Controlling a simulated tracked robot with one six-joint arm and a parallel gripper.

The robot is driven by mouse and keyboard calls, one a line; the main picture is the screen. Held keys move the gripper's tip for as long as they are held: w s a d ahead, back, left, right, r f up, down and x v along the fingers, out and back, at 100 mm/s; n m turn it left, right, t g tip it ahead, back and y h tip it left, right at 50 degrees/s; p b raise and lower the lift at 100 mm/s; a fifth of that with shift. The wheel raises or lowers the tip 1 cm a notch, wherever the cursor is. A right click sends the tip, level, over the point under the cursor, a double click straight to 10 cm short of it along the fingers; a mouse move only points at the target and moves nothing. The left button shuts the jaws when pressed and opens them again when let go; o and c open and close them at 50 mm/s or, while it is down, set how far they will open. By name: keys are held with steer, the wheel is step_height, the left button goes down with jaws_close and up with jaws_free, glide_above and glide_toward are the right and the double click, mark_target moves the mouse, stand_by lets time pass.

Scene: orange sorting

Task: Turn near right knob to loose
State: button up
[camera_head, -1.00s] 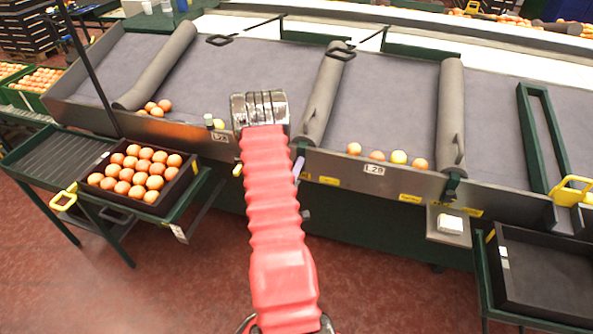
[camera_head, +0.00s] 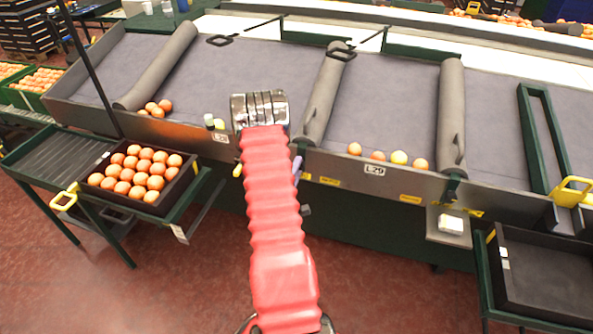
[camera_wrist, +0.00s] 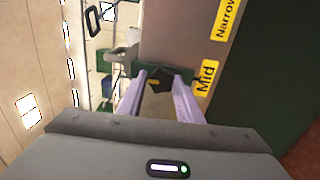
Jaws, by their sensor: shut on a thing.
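A small black knob (camera_wrist: 160,80) with a yellow mark sits in front of a dark green bracket (camera_wrist: 128,72), in the middle of the wrist view. The two pale lilac fingers of my gripper (camera_wrist: 162,82) are shut on the knob, one on either side. In the head view, my red-sleeved arm covers the knob and most of the gripper. Only a lilac sliver of the gripper (camera_head: 297,166) shows beside the sleeve.
A grey sloped table (camera_head: 390,85) with padded dividers (camera_head: 452,110) lies ahead. Several oranges rest along its front edge. A full crate of oranges (camera_head: 150,197) stands at left, and an empty black tray (camera_head: 545,275) stands at right. The floor in front is clear.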

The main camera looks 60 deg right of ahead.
steer(key=o, duration=1)
steer(key=shift+f, duration=0.1)
steer(key=shift+o, duration=0.2)
steer(key=s+a, duration=0.2)
steer(key=a, duration=1.1)
steer(key=shift+a, duration=0.3)
